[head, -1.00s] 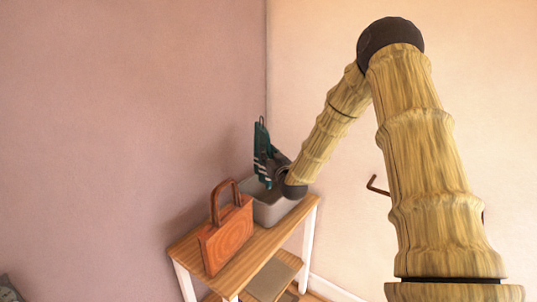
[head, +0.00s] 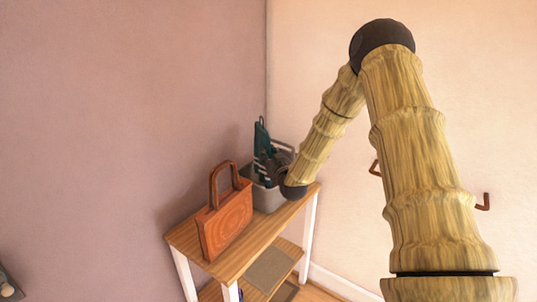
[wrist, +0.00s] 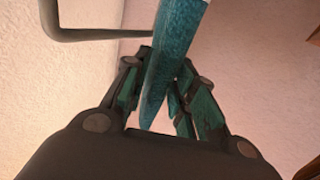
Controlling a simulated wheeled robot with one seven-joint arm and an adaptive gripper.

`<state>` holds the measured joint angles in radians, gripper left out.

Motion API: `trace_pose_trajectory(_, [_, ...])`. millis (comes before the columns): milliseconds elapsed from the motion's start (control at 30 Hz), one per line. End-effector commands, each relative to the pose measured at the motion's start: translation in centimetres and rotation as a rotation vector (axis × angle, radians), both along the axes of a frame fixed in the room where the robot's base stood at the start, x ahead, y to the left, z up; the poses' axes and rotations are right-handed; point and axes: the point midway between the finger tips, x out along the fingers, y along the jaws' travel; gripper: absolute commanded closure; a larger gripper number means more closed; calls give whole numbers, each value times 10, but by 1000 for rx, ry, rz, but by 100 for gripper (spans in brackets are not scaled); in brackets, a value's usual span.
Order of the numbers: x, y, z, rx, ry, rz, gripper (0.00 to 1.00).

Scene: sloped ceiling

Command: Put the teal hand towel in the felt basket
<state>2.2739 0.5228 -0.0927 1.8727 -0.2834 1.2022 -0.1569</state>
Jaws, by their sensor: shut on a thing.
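The teal hand towel (head: 262,142) hangs upright in my gripper, over or within the mouth of the grey felt basket (head: 268,200) in the head view. Its lower end is hidden there. In the wrist view the towel (wrist: 170,60) runs between the fingers of my gripper (wrist: 158,88), which is shut on it. In the head view my gripper (head: 274,162) is beside the towel at the basket's top, partly hidden by my wrist. I cannot tell whether the towel touches the basket.
An orange wooden-looking handbag (head: 226,222) stands left of the basket on a narrow wooden table (head: 250,245). Walls rise close behind. A brown hook (head: 484,202) is on the right wall. A grey bent bar (wrist: 95,34) crosses the wrist view's upper left.

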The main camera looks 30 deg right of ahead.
Motion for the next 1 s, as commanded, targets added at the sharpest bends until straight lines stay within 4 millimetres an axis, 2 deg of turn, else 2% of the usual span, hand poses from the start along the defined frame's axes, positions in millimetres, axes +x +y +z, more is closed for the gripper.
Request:
trace_pose_trajectory(500, [0,0,-41,0,0,0,100])
trace_pose_trajectory(700, [0,0,-50,0,0,0,100])
trace_pose_trajectory(1000, [0,0,-53,0,-1,0,100])
